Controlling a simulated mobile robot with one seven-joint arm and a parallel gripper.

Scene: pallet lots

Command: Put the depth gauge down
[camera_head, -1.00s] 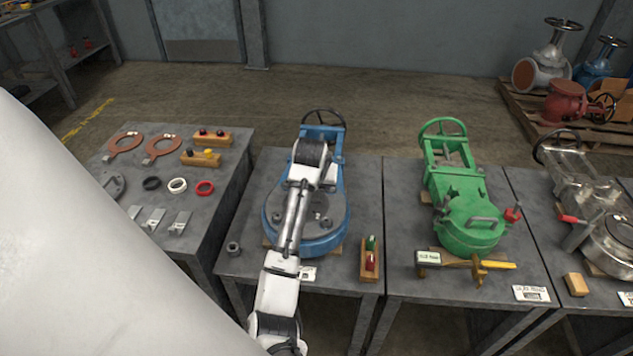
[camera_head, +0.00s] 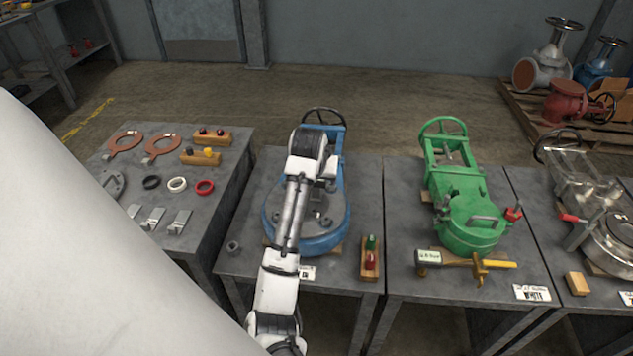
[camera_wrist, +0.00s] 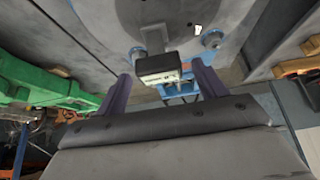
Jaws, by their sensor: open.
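My gripper (camera_wrist: 161,72) is open in the wrist view, with one dark finger at each side. Between and just beyond the fingertips is a small black box with a pale labelled face, which looks like the depth gauge (camera_wrist: 158,78). It appears to be at the grey round top of the blue valve (camera_head: 335,232), near two studs; I cannot tell exactly what it rests on. In the head view my arm hides the gauge and most of the gripper.
A green valve (camera_head: 468,210) stands on the table to the right, with a yellow-handled tool (camera_head: 495,264) in front. A wooden block with green and red pieces (camera_head: 370,265) sits near the blue valve. The left table (camera_head: 150,185) holds rings and brackets. A nut (camera_head: 233,247) lies front left.

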